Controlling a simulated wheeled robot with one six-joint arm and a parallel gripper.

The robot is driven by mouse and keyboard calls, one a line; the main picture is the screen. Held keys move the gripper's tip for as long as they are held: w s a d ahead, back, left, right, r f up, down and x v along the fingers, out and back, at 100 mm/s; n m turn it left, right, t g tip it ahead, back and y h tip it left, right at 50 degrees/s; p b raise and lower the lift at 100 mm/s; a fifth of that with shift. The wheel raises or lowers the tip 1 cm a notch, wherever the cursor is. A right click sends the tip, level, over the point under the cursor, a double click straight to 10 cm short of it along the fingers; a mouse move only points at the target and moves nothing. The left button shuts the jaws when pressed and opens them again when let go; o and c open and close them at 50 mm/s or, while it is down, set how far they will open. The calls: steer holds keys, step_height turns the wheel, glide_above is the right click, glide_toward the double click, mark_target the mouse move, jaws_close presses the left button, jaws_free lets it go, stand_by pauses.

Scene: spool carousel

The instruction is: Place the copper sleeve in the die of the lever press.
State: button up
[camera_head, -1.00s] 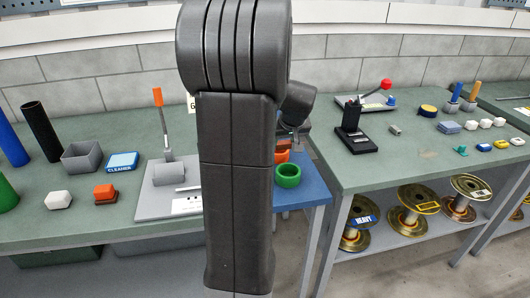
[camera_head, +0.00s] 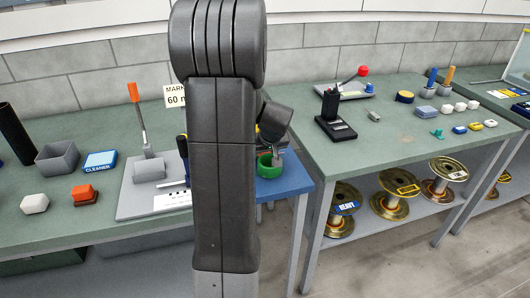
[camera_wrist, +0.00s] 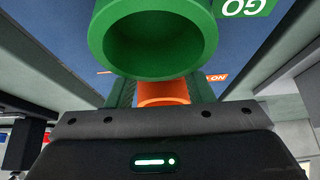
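No copper sleeve can be made out in either view. My gripper (camera_head: 276,158) hangs over the green cup (camera_head: 268,168) on the blue stand. In the wrist view the green cup (camera_wrist: 153,40) fills the top and looks empty where its inside shows. The finger pads stand apart, their tips not clearly seen, with an orange cup-like piece (camera_wrist: 163,92) showing between them. A grey plate (camera_head: 135,205) on the left table carries a grey block and an orange-handled lever (camera_head: 138,110). A red-knobbed lever (camera_head: 362,71) stands on the right table. Which is the press is unclear; no die shows.
A grey bin (camera_head: 58,161), a cleaner pad (camera_head: 100,161), an orange block (camera_head: 84,195) and a white block (camera_head: 34,203) lie on the left table. A black stand (camera_head: 331,118) and small parts are on the right table, with spools (camera_head: 392,203) below. My arm hides the middle.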

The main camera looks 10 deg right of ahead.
steer(key=o, duration=0.3)
steer(key=shift+r, duration=0.15)
